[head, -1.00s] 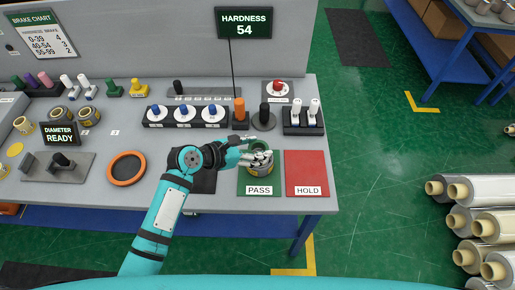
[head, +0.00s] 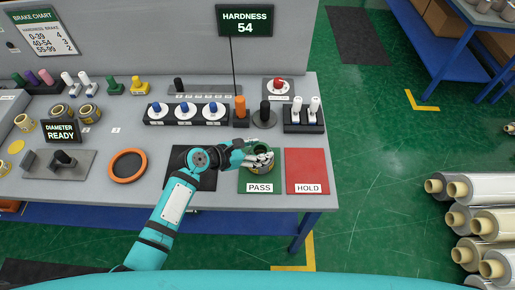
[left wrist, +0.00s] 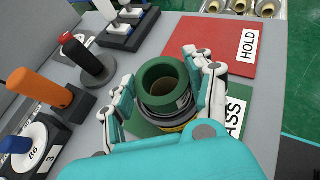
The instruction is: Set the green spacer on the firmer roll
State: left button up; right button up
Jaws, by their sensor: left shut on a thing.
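The green spacer (left wrist: 165,82) is a thick ring between the fingers of my left gripper (left wrist: 167,92), which is shut on it. In the head view the spacer (head: 261,147) is above a roll with a yellow band (left wrist: 178,124) on the green PASS pad (head: 247,180). The spacer looks roughly level and nearly lined up with the roll; I cannot tell whether they touch. My left gripper (head: 257,157) partly hides the roll. The hardness display (head: 244,24) reads 54. The right gripper is out of view.
The red HOLD pad (head: 306,168) is bare, right of the PASS pad. An orange handle (head: 240,107), a black-handled stand (head: 264,117) and white-handled tools (head: 303,115) stand behind. Two rolls (head: 88,112) lie at the left near the DIAMETER READY display (head: 60,131).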

pick_arm(q)
jog(key=o, duration=0.9)
jog(key=shift+f, duration=0.15)
jog(key=shift+o, duration=0.2)
jog(key=shift+r, duration=0.25)
jog(key=v, duration=1.2)
jog(key=shift+r+b, duration=0.25)
jog(key=shift+b, duration=0.1)
